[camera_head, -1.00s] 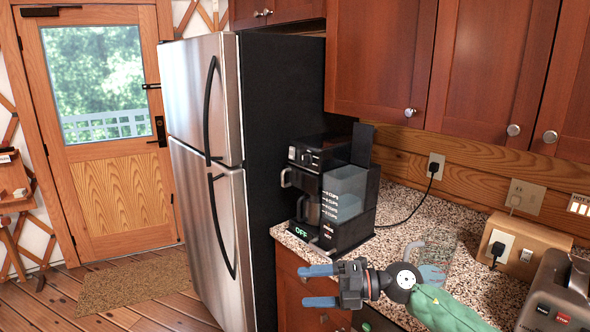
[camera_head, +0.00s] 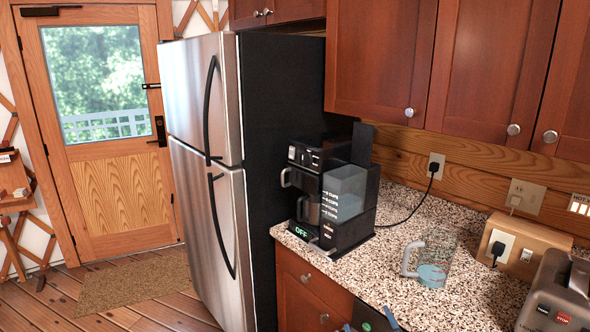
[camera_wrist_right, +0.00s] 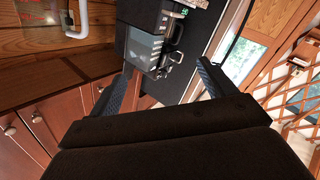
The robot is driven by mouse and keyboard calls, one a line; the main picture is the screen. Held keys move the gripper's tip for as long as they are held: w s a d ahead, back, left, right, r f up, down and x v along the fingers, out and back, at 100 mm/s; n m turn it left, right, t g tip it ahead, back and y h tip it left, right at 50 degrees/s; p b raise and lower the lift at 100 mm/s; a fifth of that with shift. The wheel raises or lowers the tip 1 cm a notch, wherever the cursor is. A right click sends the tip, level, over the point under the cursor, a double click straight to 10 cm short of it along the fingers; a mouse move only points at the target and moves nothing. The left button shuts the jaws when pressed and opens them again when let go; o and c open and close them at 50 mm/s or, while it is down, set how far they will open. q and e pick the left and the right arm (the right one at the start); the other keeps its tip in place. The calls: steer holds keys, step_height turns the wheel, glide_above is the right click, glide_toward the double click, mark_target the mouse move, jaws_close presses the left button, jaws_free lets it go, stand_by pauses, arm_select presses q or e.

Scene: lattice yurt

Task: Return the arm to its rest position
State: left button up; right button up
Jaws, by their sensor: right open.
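My right gripper (camera_head: 368,325) shows only as blue fingertips at the bottom edge of the head view, in front of the counter's lower cabinets. In the right wrist view its two fingers (camera_wrist_right: 163,74) are spread apart with nothing between them. The rest of my right arm is out of the head view. My left gripper is in neither view.
A clear measuring cup (camera_head: 433,270) with bluish contents stands on the speckled counter (camera_head: 395,245). The black coffee maker (camera_head: 335,190) stands beside the fridge (camera_head: 205,150). A toaster (camera_head: 560,295) is at the right. Floor before the fridge is clear.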

steer(key=s+d+f+m+g+h, duration=0.35)
steer(key=s+f+g, duration=0.35)
steer(key=s+f, duration=0.6)
steer(key=s+f+m+g+y, duration=0.1)
steer(key=s+f+g, duration=0.35)
steer(key=s, duration=0.25)
steer(key=s+f+g+y, duration=0.1)
steer(key=s+f+g, duration=0.2)
steer(key=s+f, duration=0.35)
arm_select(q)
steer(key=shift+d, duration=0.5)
arm_select(e)
steer(key=s+a+f+g, duration=0.1)
steer(key=s+f, duration=0.2)
steer(key=f, duration=1.6)
steer(key=s+a+f+g, duration=0.1)
steer(key=s+f, duration=0.2)
steer(key=f, duration=1.6)
steer(key=shift+s+a, duration=0.2)
steer(key=shift+a, duration=0.1)
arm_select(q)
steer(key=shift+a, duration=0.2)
